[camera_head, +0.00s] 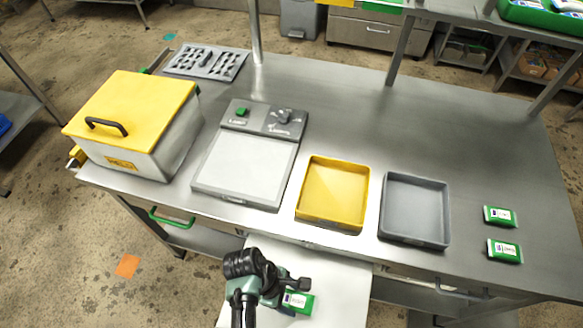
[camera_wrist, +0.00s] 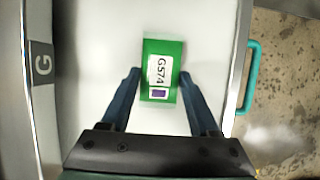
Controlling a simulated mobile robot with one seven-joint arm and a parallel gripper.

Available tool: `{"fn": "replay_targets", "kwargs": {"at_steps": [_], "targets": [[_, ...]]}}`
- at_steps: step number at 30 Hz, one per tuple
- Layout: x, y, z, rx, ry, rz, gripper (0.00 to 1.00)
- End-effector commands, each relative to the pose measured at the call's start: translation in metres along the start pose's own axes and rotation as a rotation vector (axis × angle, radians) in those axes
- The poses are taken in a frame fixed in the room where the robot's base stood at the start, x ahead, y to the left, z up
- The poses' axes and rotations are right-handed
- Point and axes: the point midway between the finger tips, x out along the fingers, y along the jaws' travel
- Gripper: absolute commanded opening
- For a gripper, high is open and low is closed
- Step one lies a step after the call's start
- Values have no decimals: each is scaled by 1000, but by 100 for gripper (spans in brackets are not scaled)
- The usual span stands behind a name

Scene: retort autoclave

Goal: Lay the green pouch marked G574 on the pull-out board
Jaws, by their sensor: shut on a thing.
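The green pouch marked G574 (camera_wrist: 162,52) has a white label with a purple square and sits between the fingers in the wrist view. My gripper (camera_wrist: 159,78) is shut on its near part. In the head view the pouch (camera_head: 304,307) shows beside the gripper (camera_head: 290,294), over the white pull-out board (camera_head: 345,282) at the bench's front. The board (camera_wrist: 88,110) fills most of the wrist view behind the pouch. I cannot tell whether the pouch touches the board. Part of the pouch is hidden by my gripper in the head view.
A yellow tray (camera_head: 334,226) and a grey tray (camera_head: 413,238) stand empty behind the board. Two other green pouches (camera_head: 499,215) (camera_head: 504,251) lie at the bench's right. A yellow-lidded box (camera_head: 152,157) and a flat panel (camera_head: 246,170) are left.

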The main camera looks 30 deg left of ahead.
Motion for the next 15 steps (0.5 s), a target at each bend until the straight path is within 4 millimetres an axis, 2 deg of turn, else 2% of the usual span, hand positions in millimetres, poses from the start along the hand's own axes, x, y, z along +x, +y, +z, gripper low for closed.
{"fn": "replay_targets", "kwargs": {"at_steps": [3,14,15], "targets": [[8,0,-3,0,0,0,42],[12,0,-5,0,0,-1,42],[12,0,-5,0,0,-1,64]]}}
